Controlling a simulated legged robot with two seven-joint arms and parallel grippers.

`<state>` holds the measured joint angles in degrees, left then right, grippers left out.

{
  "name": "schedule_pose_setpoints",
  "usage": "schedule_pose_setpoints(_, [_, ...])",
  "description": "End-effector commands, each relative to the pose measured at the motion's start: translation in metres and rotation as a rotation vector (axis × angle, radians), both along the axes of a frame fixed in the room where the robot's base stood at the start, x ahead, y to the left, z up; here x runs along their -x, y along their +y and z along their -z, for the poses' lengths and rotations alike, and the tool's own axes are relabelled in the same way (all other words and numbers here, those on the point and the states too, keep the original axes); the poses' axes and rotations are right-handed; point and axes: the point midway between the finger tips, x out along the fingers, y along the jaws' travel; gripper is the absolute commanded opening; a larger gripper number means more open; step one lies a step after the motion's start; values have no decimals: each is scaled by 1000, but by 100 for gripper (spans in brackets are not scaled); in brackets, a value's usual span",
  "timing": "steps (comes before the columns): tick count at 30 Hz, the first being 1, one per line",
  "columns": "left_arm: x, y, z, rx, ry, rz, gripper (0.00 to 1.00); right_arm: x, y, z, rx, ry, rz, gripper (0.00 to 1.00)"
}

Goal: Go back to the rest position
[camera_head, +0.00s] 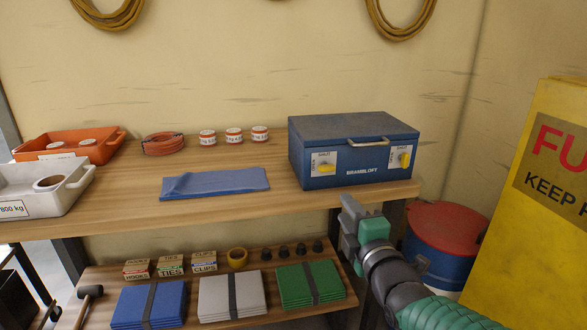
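My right gripper (349,212) is in front of the table's front edge, below the blue box. Its arm comes in from the lower right, with a green sleeve. The fingers are seen nearly side-on, so I cannot tell whether they are open or shut; nothing is visible in them. My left gripper is not in view. The blue metal box (350,150) stands at the right end of the table with its grey lid down. Its front has a handle, a left yellow latch (326,169) and a right yellow latch (404,159). The gripper is apart from the box.
The wooden table (120,212) holds a blue cloth (215,183), several small tins, an orange hose coil (164,143), an orange tray (108,152) and a white tray (75,190). A lower shelf (265,317) holds folded stacks. A red-lidded drum (445,228) and yellow panel (540,110) stand right.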

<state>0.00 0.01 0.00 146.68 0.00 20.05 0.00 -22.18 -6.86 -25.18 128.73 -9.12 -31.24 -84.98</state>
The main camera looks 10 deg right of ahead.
Motion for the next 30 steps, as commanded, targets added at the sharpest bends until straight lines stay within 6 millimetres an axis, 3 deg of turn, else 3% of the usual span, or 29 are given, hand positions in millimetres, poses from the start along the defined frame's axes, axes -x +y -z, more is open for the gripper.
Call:
schedule_pose_setpoints(2, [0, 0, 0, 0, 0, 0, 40, 3, 0, 26, -82, 79, 13, 35])
schedule_pose_setpoints(5, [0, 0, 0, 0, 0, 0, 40, 17, 1, 92, -310, 285, 75, 35])
schedule_pose_setpoints(6, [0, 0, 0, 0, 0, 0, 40, 29, 1, 125, -423, 387, 123, 35])
schedule_pose_setpoints(9, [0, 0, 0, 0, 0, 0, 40, 68, 3, 197, -692, 615, 288, 35])
schedule_pose_setpoints(12, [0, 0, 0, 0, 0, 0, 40, 110, 6, 249, -896, 781, 474, 35])
schedule_pose_setpoints(15, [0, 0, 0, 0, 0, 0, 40, 153, 8, 288, -1055, 901, 669, 35])
schedule_pose_setpoints(21, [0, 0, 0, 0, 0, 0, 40, 240, 15, 338, -1280, 1057, 1100, 35])
schedule_pose_setpoints(22, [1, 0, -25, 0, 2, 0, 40, 236, 15, 311, -1280, 1051, 1088, 35])
schedule_pose_setpoints(30, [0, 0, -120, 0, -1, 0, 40, 234, 15, 215, -1278, 1048, 1077, 35])
